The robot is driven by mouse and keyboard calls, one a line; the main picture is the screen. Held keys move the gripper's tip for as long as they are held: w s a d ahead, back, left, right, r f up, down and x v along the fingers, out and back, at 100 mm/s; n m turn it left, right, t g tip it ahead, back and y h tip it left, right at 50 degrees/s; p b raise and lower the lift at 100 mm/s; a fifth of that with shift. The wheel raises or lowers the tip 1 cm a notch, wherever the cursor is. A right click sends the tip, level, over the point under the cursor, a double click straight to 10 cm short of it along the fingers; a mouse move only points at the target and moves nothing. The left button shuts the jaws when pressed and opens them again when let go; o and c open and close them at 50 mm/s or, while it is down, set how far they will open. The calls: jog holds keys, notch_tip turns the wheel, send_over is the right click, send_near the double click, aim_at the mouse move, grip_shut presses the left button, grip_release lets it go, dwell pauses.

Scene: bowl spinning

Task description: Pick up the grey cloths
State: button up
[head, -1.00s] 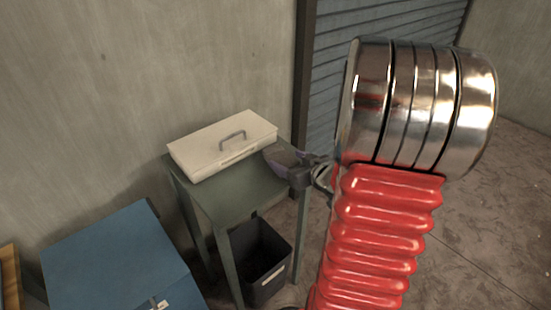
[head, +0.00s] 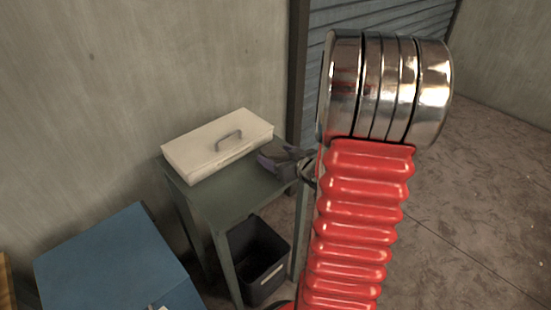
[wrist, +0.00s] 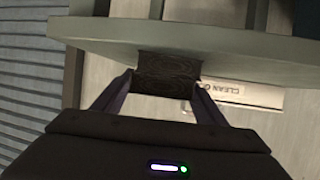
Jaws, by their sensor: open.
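A dark grey cloth (wrist: 167,72) shows in the wrist view, its patterned face between my fingertips at the edge of the grey-green table. My gripper (wrist: 160,84) is open, with one purple-edged finger on each side of the cloth. I cannot tell whether the fingers touch it. In the head view my gripper (head: 272,158) is at the table's right end, beside the white box. There the cloth cannot be told apart from the gripper.
A white box (head: 215,143) with a grey handle lies on the grey-green table (head: 225,200). A black bin (head: 262,262) stands beneath. A blue cabinet (head: 115,262) stands left. In the wrist view, a label (wrist: 245,94) begins "CLEAN". Open floor lies right.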

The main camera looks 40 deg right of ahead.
aim_at(277, 154)
jog(key=shift+c, duration=0.2)
jog(key=c, duration=1.1)
jog(key=shift+r, duration=0.1)
jog(key=shift+r, duration=4.95)
